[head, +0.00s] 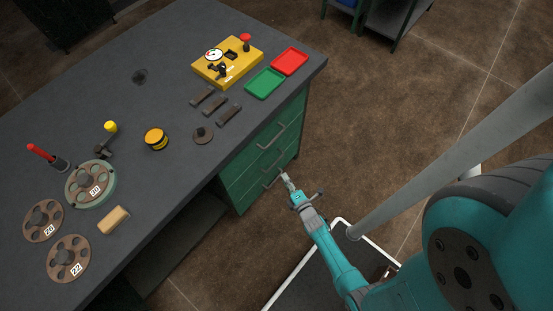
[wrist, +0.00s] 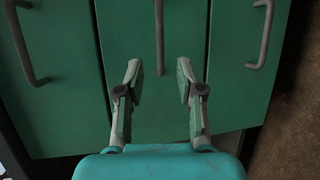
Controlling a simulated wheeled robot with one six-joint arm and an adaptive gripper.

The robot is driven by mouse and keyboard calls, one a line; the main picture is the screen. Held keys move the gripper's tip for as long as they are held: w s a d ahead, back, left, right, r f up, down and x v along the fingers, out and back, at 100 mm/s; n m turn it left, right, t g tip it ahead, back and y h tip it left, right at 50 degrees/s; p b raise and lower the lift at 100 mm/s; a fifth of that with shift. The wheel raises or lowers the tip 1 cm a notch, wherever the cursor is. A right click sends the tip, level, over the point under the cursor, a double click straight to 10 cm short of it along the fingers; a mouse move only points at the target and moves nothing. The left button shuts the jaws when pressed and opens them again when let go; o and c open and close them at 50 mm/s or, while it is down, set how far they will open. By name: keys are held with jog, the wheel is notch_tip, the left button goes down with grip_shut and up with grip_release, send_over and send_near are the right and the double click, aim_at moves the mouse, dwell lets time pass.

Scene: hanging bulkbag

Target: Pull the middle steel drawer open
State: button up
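The green drawer unit (head: 258,152) is under the workbench's right end. In the wrist view its fronts stand as upright strips, and the middle drawer (wrist: 152,112) is in the centre, flush with its neighbours. Its grey bar handle (wrist: 159,40) runs down from the top edge of the picture. My gripper (wrist: 160,70) is open and empty. Its two fingertips are on either side of the handle's lower end in the picture; I see no contact, and the depth gap is hard to judge. In the head view my gripper (head: 286,178) is close in front of the drawers.
Neighbouring drawer handles (wrist: 22,45) and (wrist: 263,35) flank the middle one. The bench top (head: 185,60) holds a yellow gauge box (head: 228,62), a green tray (head: 265,83), a red tray (head: 290,61) and weight discs (head: 69,258). Brown floor (head: 370,120) right of the drawers is clear.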

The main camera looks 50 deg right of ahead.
aim_at(275, 163)
jog(key=x, duration=1)
jog(key=shift+w+f, duration=0.1)
jog(key=shift+w, duration=0.2)
grip_shut()
